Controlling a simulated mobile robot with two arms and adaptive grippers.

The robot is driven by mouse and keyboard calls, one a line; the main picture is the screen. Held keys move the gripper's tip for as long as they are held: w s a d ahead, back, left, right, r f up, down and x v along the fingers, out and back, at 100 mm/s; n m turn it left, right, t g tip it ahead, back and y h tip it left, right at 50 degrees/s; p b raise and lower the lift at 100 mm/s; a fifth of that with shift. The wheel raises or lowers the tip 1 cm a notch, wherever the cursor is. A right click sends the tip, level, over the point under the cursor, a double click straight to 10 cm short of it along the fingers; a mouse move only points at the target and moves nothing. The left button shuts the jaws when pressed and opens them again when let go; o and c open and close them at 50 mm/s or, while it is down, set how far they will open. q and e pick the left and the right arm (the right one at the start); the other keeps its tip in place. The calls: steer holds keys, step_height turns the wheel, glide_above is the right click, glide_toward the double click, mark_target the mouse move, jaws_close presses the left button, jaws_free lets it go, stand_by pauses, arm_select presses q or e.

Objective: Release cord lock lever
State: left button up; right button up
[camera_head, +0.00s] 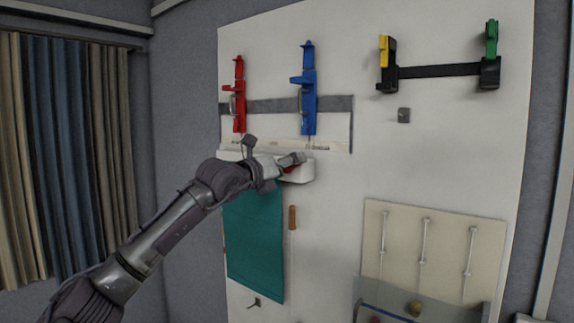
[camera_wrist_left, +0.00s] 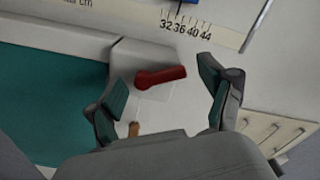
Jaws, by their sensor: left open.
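The red lever (camera_head: 289,169) sits on the front of a white housing (camera_head: 304,174) on the wall board, partly hidden by my gripper in the head view. In the left wrist view the red lever (camera_wrist_left: 160,77) lies nearly level, its round end at left, on the white housing (camera_wrist_left: 124,58). My left gripper (camera_head: 274,157) is in front of the housing. Its fingers are open, one on each side of the lever in the left wrist view, with no clear contact. A wooden cord handle (camera_head: 292,217) hangs below the housing. My right gripper is not in view.
A printed scale (camera_wrist_left: 195,24) runs above the lever. A beige panel with rods (camera_head: 445,250) is at lower right.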

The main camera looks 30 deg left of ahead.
arm_select(q)
steer(key=c, duration=1.2)
steer(key=shift+o, duration=0.2)
steer(key=shift+d+f+m+b, duration=0.1)
steer(key=shift+f+m+b, duration=0.25)
steer(key=shift+m+b, duration=0.6)
steer(key=shift+r+b, duration=0.1)
steer(key=shift+b, duration=0.45)
steer(key=shift+m, duration=0.25)
steer(key=o, duration=1.2)
steer(key=shift+c, duration=0.2)
